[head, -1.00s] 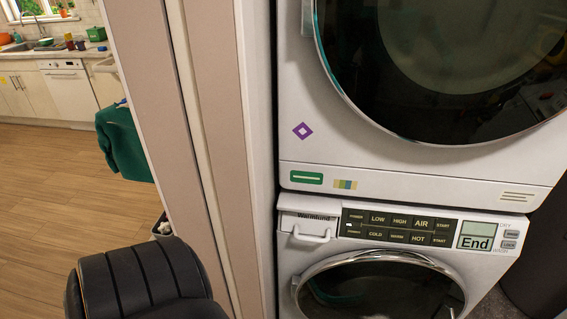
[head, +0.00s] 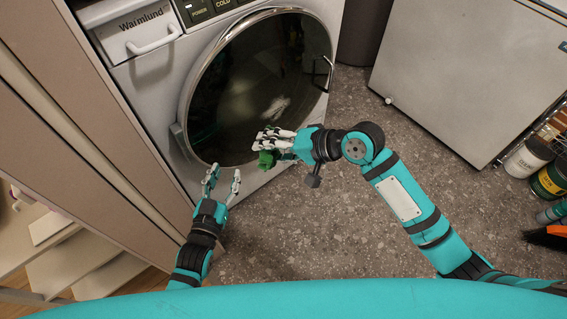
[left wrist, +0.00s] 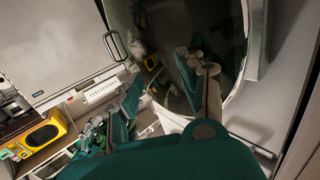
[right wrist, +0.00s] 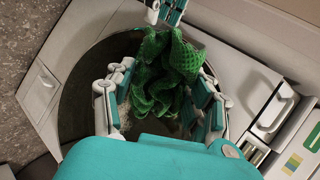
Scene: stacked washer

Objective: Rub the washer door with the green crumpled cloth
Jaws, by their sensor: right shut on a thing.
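The washer door (head: 262,85) is a round dark glass door with a silver rim and a handle at its right. My right gripper (head: 268,145) is shut on the green crumpled cloth (head: 266,159) in front of the lower part of the door. The right wrist view shows the cloth (right wrist: 168,75) bunched between the fingers, with the dark door glass (right wrist: 78,92) behind. I cannot tell whether the cloth touches the door. My left gripper (head: 223,178) is empty, fingers apart, near the door's lower edge. The door (left wrist: 205,30) fills the left wrist view's upper right.
The washer's detergent drawer (head: 140,35) is at its upper left. A white cabinet (head: 475,70) stands at the right, with several cans (head: 530,160) beside it. Beige panels (head: 70,130) rise at the left. The grey speckled floor (head: 310,235) is clear between.

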